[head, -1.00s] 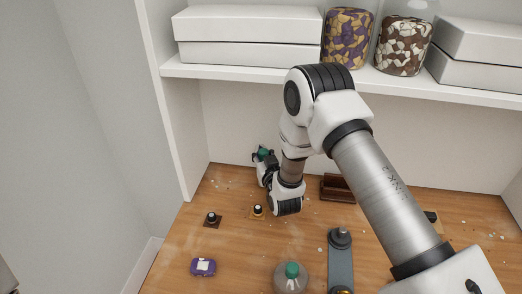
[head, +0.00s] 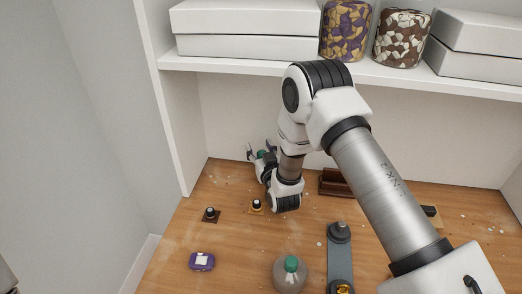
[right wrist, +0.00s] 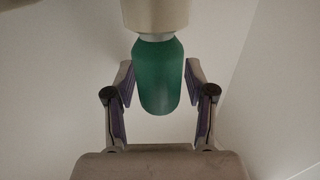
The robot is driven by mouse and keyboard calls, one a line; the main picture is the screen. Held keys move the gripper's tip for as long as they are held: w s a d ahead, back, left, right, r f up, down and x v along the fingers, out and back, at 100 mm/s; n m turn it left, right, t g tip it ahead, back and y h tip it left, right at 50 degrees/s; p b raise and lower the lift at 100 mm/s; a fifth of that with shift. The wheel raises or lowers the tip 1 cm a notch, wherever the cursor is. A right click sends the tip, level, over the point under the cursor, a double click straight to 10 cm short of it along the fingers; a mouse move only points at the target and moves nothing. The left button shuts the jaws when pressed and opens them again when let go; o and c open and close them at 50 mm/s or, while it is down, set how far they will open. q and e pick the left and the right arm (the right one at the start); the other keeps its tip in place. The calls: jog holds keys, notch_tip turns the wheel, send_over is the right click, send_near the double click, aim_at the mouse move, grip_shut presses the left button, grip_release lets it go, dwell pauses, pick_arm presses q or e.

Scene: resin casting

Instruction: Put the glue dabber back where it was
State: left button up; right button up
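My right gripper (head: 261,149) is at the back left of the wooden bench, its fingers spread apart. A green-topped item (head: 262,154), which I take to be the glue dabber, is between them. In the right wrist view its green part (right wrist: 160,80) joins a pale neck and a beige body. Gaps show between the green part and both fingers of the right gripper (right wrist: 160,90). The arm hides the item's lower part in the head view, so I cannot tell what it rests on.
A clear bottle with a green cap (head: 290,264) stands at the front. A shelf (head: 230,65) overhangs the back.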

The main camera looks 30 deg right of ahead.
jog(key=shift+r+p, duration=0.2)
jog(key=shift+p, duration=0.2)
jog(key=shift+s, duration=0.25)
jog(key=s+a+r+b, duration=0.1)
jog(key=s+a+b, duration=0.1)
jog(key=s, duration=0.9)
jog(key=shift+s, duration=0.15)
